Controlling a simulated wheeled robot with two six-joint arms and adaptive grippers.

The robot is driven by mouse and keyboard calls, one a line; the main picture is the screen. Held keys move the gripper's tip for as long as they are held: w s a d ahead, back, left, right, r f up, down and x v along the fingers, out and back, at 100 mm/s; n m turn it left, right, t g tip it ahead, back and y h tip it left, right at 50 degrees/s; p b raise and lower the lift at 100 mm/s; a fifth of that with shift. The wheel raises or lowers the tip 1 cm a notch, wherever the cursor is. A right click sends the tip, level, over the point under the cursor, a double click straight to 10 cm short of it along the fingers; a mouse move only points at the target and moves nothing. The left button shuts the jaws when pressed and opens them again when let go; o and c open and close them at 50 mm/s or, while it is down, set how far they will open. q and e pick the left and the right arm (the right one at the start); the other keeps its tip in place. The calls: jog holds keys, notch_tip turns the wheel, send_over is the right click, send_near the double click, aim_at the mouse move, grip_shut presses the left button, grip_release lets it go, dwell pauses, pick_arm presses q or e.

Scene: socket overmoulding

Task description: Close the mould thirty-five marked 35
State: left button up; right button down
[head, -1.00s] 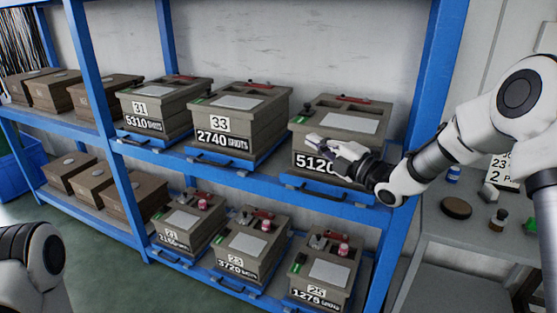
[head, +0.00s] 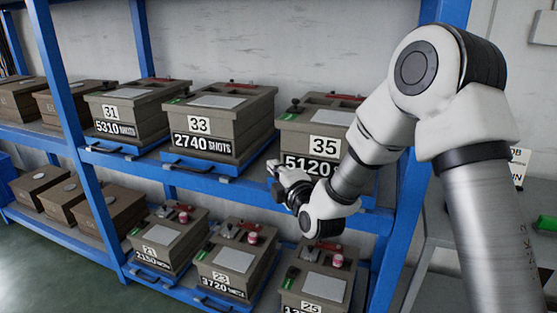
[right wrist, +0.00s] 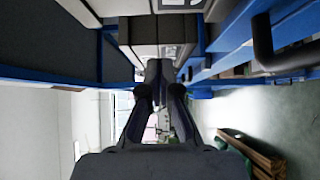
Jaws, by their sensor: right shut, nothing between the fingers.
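The mould marked 35 (head: 290,132) stands at the right end of the shelf's upper level. Its front shows the 35 label and a 5120 counter, partly hidden by my right arm. On its top are a dark knob (head: 295,104), a green piece and a red bar; whether the lid is fully down I cannot tell. My right gripper (head: 273,169) is shut and empty, in front of the mould's lower left side. In the right wrist view the shut fingers (right wrist: 158,70) point towards a grey-brown box face. My left gripper is out of view.
Mould 33 (head: 235,119) and mould 31 (head: 130,101) stand to the left on the same level. Moulds 21 (head: 155,249) and 23 (head: 230,262) sit below. A blue shelf post (head: 415,170) stands at the right, partly behind my arm.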

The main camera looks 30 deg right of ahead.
aim_at(283, 152)
jog(key=w+d, duration=0.3)
jog(key=shift+w+d, duration=0.1)
jog(key=shift+w, duration=0.25)
jog(key=shift+w+d+r+p, duration=0.25)
jog(key=shift+w+d+p, duration=0.25)
jog(key=shift+w+d, duration=0.35)
jog(key=shift+s, duration=0.1)
jog(key=shift+d+r, duration=0.1)
